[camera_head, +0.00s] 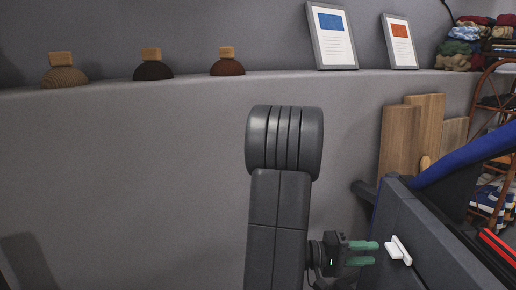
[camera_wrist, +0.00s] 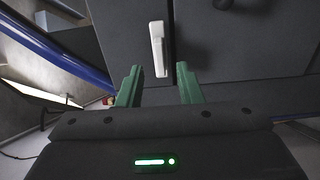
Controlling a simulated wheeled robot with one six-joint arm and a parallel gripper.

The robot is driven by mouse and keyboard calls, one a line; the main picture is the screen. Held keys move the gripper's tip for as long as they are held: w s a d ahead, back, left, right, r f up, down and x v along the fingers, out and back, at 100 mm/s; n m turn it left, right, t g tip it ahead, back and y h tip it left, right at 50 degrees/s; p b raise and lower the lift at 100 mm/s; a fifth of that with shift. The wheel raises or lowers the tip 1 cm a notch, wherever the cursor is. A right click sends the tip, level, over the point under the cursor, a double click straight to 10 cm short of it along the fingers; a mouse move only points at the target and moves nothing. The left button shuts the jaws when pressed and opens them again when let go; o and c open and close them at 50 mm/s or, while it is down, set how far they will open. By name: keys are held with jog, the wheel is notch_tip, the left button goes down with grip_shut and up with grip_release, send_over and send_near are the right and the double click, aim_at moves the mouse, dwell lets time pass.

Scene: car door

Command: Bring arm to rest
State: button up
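My gripper (camera_head: 366,252) has green fingers and points right, towards the car door, in the head view. The grey car door (camera_head: 423,240) stands at the lower right, with a white handle (camera_head: 397,250) just beyond the fingertips. In the wrist view, the fingers of my gripper (camera_wrist: 158,86) are spread apart with nothing between them. The white handle (camera_wrist: 158,48) lies ahead of the gap there, and the gripper looks apart from it. A dark seam runs beside the handle on the door panel (camera_wrist: 240,50).
A grey wall with a ledge (camera_head: 180,82) runs behind my arm, carrying domed objects (camera_head: 153,68) and two framed sheets (camera_head: 331,36). Wooden boards (camera_head: 410,135) lean behind the door. A blue car frame bar (camera_head: 465,155) rises at right. The space left of my arm looks clear.

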aim_at(390, 252)
jog(key=d, duration=0.7)
jog(key=shift+s+d+b, duration=0.1)
jog(key=shift+d+b, duration=0.2)
jog(key=shift+b, duration=0.1)
jog(key=shift+a+r+n+p, duration=0.15)
jog(key=shift+r+n+p, duration=0.15)
jog(key=shift+p, duration=0.45)
jog(key=shift+n+p, duration=0.4)
jog(key=shift+p, duration=0.5)
jog(key=n+p, duration=0.3)
jog(key=p, duration=0.3)
jog(key=shift+p, duration=0.4)
jog(key=shift+n+p, duration=0.4)
jog(key=shift+p, duration=0.1)
jog(key=shift+f, duration=0.15)
